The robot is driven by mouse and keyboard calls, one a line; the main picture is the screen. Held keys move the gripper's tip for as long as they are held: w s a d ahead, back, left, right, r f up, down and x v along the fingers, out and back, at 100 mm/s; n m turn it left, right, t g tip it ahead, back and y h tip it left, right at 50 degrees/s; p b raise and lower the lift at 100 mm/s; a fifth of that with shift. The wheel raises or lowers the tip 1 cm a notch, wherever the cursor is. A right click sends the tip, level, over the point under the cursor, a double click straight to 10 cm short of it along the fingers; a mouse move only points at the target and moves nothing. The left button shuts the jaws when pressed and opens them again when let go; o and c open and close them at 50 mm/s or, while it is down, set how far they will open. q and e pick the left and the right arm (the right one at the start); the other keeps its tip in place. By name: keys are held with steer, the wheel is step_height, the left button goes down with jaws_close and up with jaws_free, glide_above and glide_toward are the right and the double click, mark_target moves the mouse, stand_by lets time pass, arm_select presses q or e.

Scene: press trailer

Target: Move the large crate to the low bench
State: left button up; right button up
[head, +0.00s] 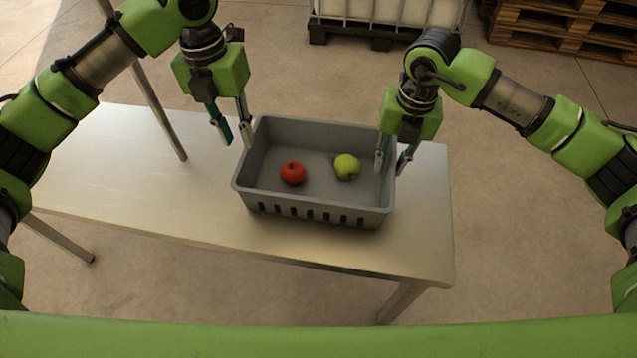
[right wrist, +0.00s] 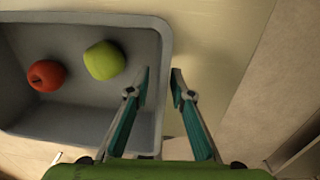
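A large grey crate (head: 315,207) stands upright on a metal-topped bench (head: 130,190). It holds a red apple (head: 292,173) and a green apple (head: 347,167). My left gripper (head: 236,140) is open above the bench at the crate's left rim, its fingers apart; whether it touches the rim is unclear. My right gripper (head: 390,170) is open at the crate's right wall, one finger on the inner side and one on the outer side. In the right wrist view the crate's wall (right wrist: 166,70) runs between the open fingertips (right wrist: 160,75).
The bench top is clear to the left of the crate, with a narrow strip at its right. A white container on a dark pallet (head: 385,15) and stacked wooden pallets (head: 570,30) stand on the floor behind.

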step_height(320, 180, up, 10)
steer(key=shift+d+f, duration=0.2)
steer(key=shift+d, duration=0.1)
stand_by(0.3)
